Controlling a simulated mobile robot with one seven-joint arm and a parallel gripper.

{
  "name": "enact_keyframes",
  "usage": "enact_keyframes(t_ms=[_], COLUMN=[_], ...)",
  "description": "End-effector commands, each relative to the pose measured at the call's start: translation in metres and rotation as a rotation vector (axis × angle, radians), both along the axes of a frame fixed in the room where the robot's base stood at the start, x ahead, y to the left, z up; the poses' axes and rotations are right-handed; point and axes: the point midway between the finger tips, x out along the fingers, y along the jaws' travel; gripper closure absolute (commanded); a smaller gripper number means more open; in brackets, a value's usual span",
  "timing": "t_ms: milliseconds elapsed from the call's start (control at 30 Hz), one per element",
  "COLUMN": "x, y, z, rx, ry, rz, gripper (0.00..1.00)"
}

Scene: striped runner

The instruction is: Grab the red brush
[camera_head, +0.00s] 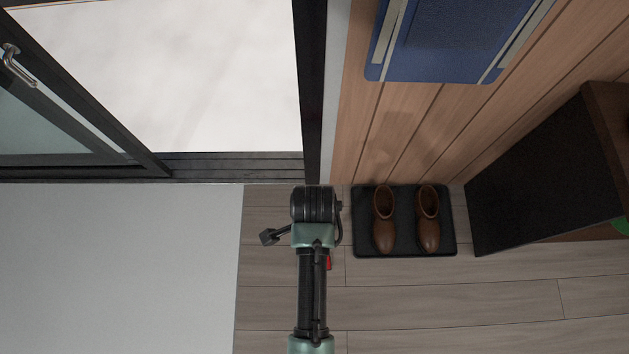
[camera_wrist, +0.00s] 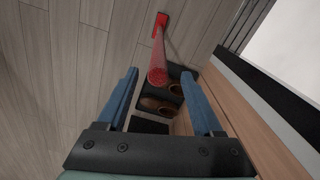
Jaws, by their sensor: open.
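The red brush (camera_wrist: 158,48) shows in the wrist view as a long red shape. Its broader red part is at the top of the picture by the floor, and its near rounded end lies between my fingertips in the picture. I cannot tell how far that end is from the fingers. In the head view only a small red bit of the brush (camera_head: 328,263) shows beside my arm, which hides the rest. My gripper (camera_wrist: 160,75) is open, with one blue finger on each side of the brush's near end and nothing gripped. In the head view the fingers are hidden.
Brown boots (camera_head: 383,225) stand on a black mat (camera_head: 448,225) right of my arm; they also show in the wrist view, beyond the fingers. A dark cabinet (camera_head: 530,180) stands farther right. A dark door frame (camera_head: 230,165) is at the upper left. Plank floor (camera_head: 450,300) is clear.

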Motion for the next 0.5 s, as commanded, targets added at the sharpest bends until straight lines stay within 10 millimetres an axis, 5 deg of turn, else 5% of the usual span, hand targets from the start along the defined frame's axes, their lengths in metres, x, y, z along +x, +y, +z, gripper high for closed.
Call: enact_keyframes(t_ms=[500], x=[-0.004], y=[-0.002], z=[-0.063], rx=[0.000], ry=[-0.002], rz=[0.001], gripper=[0.32])
